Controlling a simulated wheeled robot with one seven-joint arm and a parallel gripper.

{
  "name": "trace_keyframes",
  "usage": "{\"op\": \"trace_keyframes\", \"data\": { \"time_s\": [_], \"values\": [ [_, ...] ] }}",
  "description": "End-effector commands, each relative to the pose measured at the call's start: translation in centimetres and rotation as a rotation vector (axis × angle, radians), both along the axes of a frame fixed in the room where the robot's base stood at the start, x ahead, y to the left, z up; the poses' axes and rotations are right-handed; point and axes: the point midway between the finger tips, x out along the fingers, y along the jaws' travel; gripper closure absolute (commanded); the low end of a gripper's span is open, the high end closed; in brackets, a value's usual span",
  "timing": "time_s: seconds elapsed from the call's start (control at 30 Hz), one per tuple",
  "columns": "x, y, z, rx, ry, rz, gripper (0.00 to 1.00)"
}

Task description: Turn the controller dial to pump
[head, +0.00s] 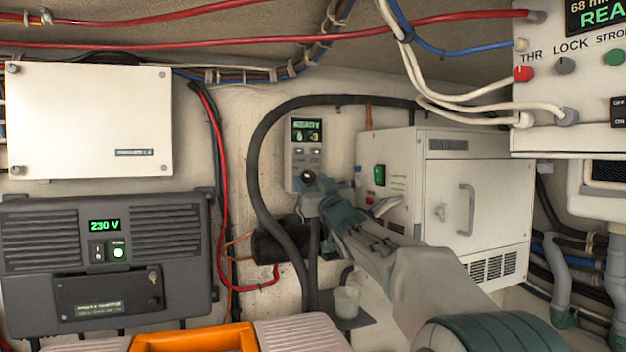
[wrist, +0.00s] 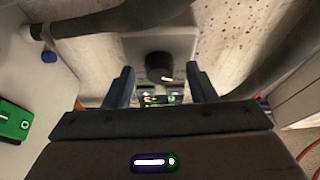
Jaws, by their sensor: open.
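The controller (head: 297,155) is a pale upright box on the back wall with a green display reading READY. Its dark round dial (head: 308,175) sits low on its face, just beyond my gripper (head: 316,188). In the wrist view the dial (wrist: 158,66) shows a small white mark at its lower right edge. My gripper (wrist: 160,72) is open there, one finger on each side of the dial with gaps between. Whether the fingertips reach as deep as the dial, I cannot tell. The labels around the dial are not readable.
A thick black hose (head: 262,135) arches around the controller. A white cabinet (head: 471,190) stands to its right, with a green switch (head: 379,175). A dark 230 V unit (head: 105,262) and an orange-handled box (head: 190,340) are at left. A small white cup (head: 346,302) sits below.

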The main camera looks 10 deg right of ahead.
Motion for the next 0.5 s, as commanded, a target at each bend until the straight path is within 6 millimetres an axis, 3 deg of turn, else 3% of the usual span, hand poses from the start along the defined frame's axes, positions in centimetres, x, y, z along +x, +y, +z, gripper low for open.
{"op": "trace_keyframes", "data": {
  "time_s": [0.3,0.47,0.5],
  "values": [
    [0.17,0.04,0.04,0.000,0.000,0.000,0.49],
    [0.16,0.04,0.04,0.000,0.000,0.000,0.93],
    [0.16,0.04,0.04,0.000,0.000,0.000,0.94]
  ]
}}
